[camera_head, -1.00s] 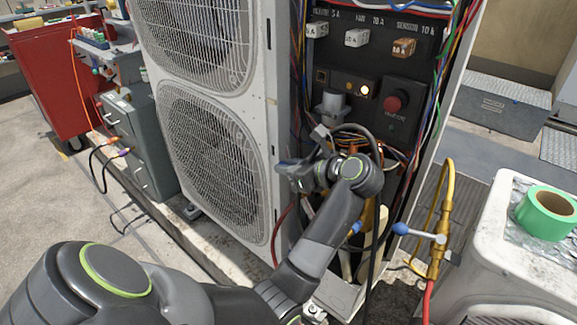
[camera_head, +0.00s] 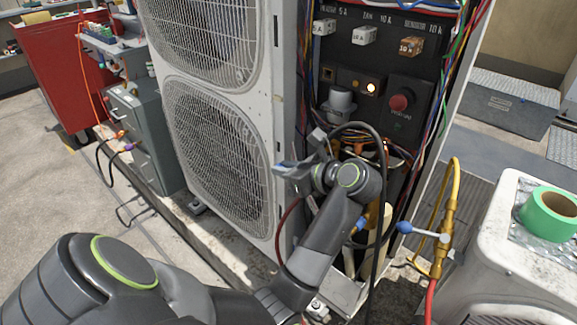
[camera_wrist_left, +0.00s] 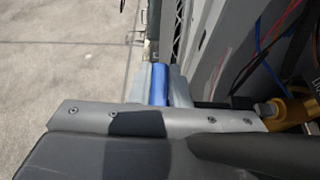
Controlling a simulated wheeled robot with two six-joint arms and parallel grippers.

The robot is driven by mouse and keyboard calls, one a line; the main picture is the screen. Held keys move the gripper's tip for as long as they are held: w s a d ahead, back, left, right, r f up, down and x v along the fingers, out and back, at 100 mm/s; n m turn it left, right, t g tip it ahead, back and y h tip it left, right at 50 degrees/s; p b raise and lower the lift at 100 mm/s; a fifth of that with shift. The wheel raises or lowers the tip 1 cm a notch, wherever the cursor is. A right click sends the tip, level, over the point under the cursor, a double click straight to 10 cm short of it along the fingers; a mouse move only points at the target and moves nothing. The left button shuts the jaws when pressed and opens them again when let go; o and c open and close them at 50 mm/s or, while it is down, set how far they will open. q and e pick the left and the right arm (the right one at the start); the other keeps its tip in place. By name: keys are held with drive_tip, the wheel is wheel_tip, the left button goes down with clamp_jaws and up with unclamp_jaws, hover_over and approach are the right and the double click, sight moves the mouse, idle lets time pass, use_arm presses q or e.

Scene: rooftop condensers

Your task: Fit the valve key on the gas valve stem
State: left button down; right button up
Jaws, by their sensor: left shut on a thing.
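My left gripper (camera_head: 288,167) is in front of the open electrical box, beside the right edge of the condenser, its fingers towards the left. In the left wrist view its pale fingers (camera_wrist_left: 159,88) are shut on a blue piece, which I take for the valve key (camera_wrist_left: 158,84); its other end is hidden. A brass fitting with a grey end (camera_wrist_left: 270,109) shows at the right of that view, apart from the blue piece. I cannot tell whether it is the gas valve stem. My right gripper is not in view.
The condenser (camera_head: 213,150) stands left of the arm. Loose wires and a black cable (camera_head: 381,190) hang by the box. A yellow hose (camera_head: 433,200) with a blue-tipped valve handle (camera_head: 425,232) is to the right. Green tape (camera_head: 550,213) lies on a white unit.

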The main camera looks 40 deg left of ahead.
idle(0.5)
use_arm(q)
drive_tip(key=shift+s, duration=0.2)
drive_tip(key=s, duration=0.3)
drive_tip(key=shift+s+a, duration=0.15)
drive_tip(key=shift+s, duration=0.2)
